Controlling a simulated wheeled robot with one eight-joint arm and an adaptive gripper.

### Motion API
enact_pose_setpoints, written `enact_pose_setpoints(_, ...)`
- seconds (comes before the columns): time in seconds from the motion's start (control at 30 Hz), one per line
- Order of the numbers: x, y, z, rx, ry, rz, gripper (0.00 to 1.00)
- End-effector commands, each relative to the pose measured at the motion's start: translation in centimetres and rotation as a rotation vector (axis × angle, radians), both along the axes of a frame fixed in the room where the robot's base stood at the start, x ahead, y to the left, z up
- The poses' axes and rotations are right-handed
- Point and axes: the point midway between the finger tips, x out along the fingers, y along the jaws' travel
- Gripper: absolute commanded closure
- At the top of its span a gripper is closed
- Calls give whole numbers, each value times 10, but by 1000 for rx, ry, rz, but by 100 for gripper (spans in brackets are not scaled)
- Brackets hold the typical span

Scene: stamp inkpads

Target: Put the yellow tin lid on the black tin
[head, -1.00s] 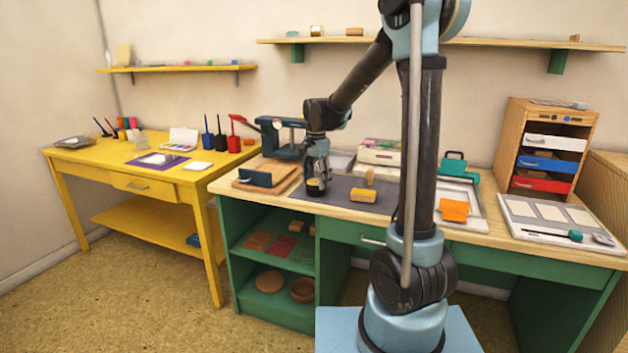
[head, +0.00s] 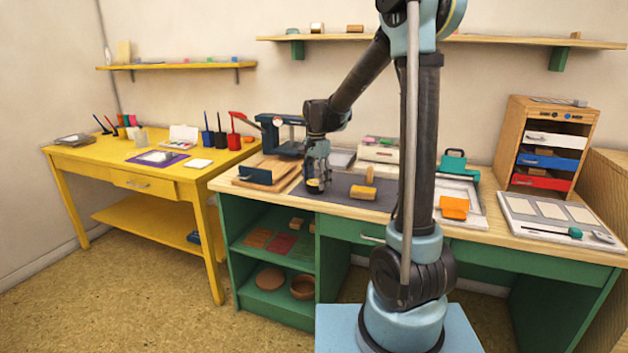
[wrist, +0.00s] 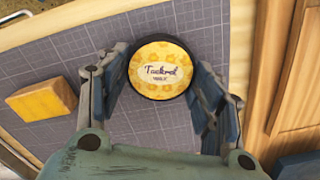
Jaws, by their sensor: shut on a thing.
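The yellow tin lid (wrist: 161,68) shows in the wrist view as a round yellow disc with printed lettering. A black rim, which looks like the black tin (wrist: 162,97), rings it; I cannot tell whether the lid is seated or just above. My gripper (wrist: 160,75) has one finger on each side of the disc and is shut on it. In the head view my gripper (head: 317,172) points down at the grey mat's left part, with the small yellow and dark round shape (head: 314,186) at its fingertips. The tin's side is mostly hidden.
A yellow block stamp (head: 362,192) stands on the grey mat (head: 341,184), right of my gripper; it also shows in the wrist view (wrist: 42,99). A wooden board with a blue part (head: 262,177) lies close on the left. The mat between is clear.

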Motion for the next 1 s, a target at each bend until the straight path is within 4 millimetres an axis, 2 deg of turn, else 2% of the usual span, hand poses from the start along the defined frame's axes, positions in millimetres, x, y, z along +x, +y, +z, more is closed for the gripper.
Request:
enact_pose_setpoints(0.67, 0, 0, -8, 0, 0, 0, 56)
enact_pose_setpoints(0.7, 0, 0, -8, 0, 0, 0, 33)
enact_pose_setpoints(0.77, 0, 0, -8, 0, 0, 0, 20)
enact_pose_setpoints(0.8, 0, 0, -8, 0, 0, 0, 17)
enact_pose_setpoints(1.0, 0, 0, -8, 0, 0, 0, 17)
